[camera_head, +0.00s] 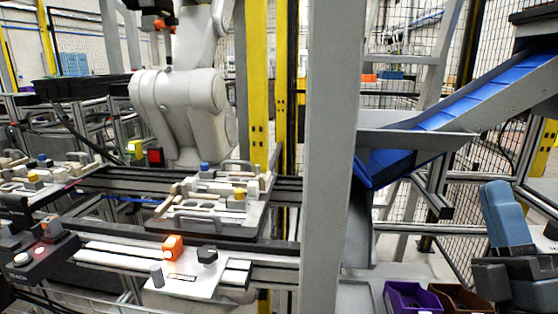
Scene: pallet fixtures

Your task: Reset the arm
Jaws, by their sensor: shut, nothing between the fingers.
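A blue-grey and black jointed part (508,218), which looks like a piece of my arm, stands at the lower right edge of the head view. It is cut off by the frame. I cannot make out any gripper fingers on it, so my gripper is not seen.
A large white industrial arm (180,105) stands behind a conveyor with a pallet fixture (215,195) on it. A grey post (332,150) rises mid-picture. A blue chute (460,105) slopes down from the right. Purple (410,298) and brown (460,298) bins sit low right.

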